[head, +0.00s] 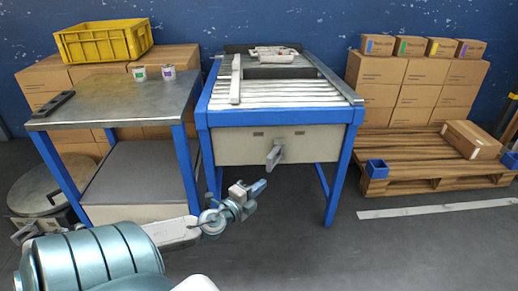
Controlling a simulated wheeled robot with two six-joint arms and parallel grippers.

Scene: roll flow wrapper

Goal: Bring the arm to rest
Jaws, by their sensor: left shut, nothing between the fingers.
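My left arm comes in from the lower left and reaches across the floor in front of the blue-framed roller table (280,145). My left gripper (259,187) is at its end, low in front of the table's front panel. It is shut and empty, pointing up and to the right. It looks clear of the table, below the grey handle (275,154) on the panel; the exact gap is hard to judge. My right gripper is out of view.
A steel-topped side table (110,100) with two small cups stands at left, a yellow crate (104,40) on cartons behind it. At right, a wooden pallet (410,165) holds stacked cartons and a loose box (472,139). The grey floor (420,250) at lower right is mostly clear.

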